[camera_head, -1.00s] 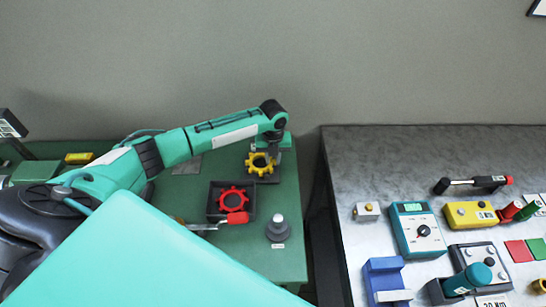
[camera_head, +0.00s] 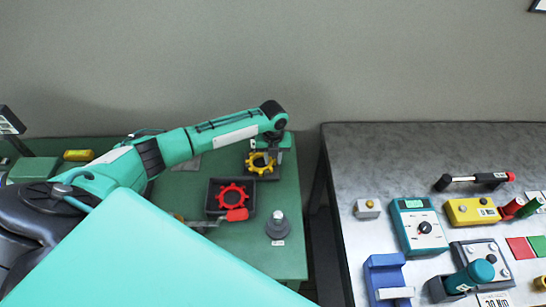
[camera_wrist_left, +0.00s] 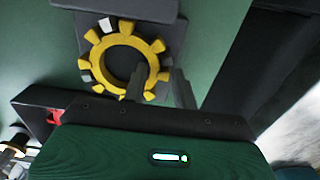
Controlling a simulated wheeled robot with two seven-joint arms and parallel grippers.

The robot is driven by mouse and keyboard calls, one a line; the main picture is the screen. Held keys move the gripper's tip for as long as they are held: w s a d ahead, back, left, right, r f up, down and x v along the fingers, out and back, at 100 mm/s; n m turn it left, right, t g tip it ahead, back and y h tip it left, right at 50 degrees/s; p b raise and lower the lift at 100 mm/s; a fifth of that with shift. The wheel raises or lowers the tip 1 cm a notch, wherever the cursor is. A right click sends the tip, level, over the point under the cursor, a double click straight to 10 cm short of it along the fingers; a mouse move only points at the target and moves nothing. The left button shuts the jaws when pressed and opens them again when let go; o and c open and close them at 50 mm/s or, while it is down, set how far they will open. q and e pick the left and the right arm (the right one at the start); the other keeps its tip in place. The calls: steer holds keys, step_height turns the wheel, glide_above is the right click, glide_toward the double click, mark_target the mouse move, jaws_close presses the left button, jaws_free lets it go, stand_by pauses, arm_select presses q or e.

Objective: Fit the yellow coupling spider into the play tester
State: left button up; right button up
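The yellow coupling spider (camera_head: 260,163), a toothed ring, lies on a dark square plate (camera_head: 273,176) at the back right of the green table. I cannot tell whether this plate belongs to the play tester. In the left wrist view the spider (camera_wrist_left: 92,65) shows its teeth, with pale marks on some. My left gripper (camera_wrist_left: 160,88) is directly over it, fingers apart. One finger is at the ring's hole and the other beyond its outer edge; contact is unclear. In the head view the left gripper (camera_head: 272,150) points down at the spider. My right gripper is out of view.
A black tray with a red toothed spider (camera_head: 233,193) stands in front, a red-handled tool (camera_head: 237,214) beside it. A grey stepped post (camera_head: 278,226) is to its right. A gap separates the green table from the grey bench (camera_head: 350,155), which holds instruments and tools.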

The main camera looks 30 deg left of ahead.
arm_select(q)
steer(key=o, duration=0.3)
steer(key=shift+r, duration=0.15)
step_height(320, 180, up, 14)
steer(key=b, duration=0.2)
steer(key=shift+f+b, duration=0.2)
steer(key=shift+b, duration=0.15)
